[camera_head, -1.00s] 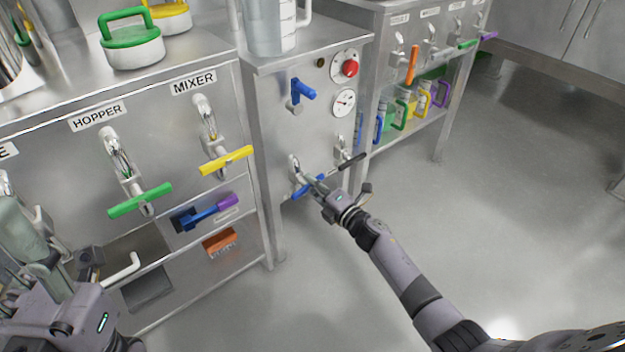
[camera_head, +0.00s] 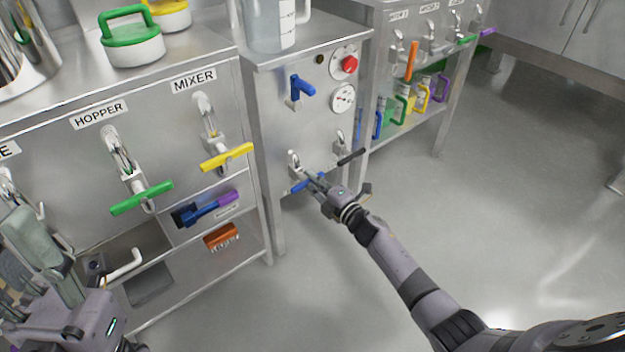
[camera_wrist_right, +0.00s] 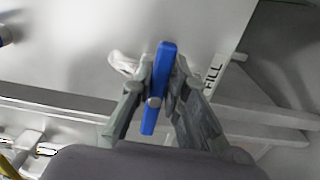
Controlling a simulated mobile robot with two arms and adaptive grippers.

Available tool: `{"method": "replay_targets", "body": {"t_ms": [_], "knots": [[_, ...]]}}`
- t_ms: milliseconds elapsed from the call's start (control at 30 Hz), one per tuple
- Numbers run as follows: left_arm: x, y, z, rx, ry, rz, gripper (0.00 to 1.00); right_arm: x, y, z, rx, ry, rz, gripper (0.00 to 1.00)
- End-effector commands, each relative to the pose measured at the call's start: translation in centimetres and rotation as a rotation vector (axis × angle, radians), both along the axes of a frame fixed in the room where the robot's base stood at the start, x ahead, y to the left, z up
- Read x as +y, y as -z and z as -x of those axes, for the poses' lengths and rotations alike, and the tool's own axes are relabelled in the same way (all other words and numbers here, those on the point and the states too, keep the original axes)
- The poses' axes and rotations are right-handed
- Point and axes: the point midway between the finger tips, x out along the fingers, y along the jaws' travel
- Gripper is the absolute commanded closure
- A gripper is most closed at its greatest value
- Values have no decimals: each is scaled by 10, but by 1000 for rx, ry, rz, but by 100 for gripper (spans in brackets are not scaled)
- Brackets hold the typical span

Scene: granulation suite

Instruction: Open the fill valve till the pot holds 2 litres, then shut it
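The fill valve has a blue bar handle (camera_head: 299,187) low on the steel cabinet's front. In the right wrist view the handle (camera_wrist_right: 165,62) stands nearly upright beside a FILL label (camera_wrist_right: 213,75). My right gripper (camera_head: 314,180) has its fingers on both sides of this handle, closed in on it; the fingertips (camera_wrist_right: 165,85) appear to touch it. A clear container with a white scale strip (camera_head: 269,25) stands on the cabinet, cut off by the top edge; its water level cannot be read. My left gripper (camera_head: 35,245) is at the lower left, its opening unclear.
A black-handled valve (camera_head: 351,157) is close to the right of the fill valve. Above are a blue lever (camera_head: 302,87), a dial (camera_head: 342,98) and a red knob (camera_head: 350,64). Green (camera_head: 142,198) and yellow (camera_head: 227,157) handles project at left. The floor at right is clear.

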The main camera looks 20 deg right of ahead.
Motion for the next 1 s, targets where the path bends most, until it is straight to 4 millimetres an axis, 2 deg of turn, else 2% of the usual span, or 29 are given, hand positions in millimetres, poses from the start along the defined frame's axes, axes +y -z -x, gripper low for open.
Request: {"method": "replay_targets", "body": {"t_ms": [33, 300, 667, 867, 1000], "knots": [[0, 0, 0, 1, 0, 2, 60, 1, -3, -1, -5, -2, -6, 83], [1, -1, 0, 0, -2, 10, 60, 0, -2, -1, -2, 0, -2, 65], [0, -1, -1, 0, -1, 2, 60, -2, 0, 3, 0, 1, 1, 64], [0, -1, 0, -1, -1, 3, 60, -11, 1, 27, 1, 1, 4, 64], [0, -1, 0, -1, -1, 3, 60, -20, 1, 55, 0, 0, 2, 64]]}}
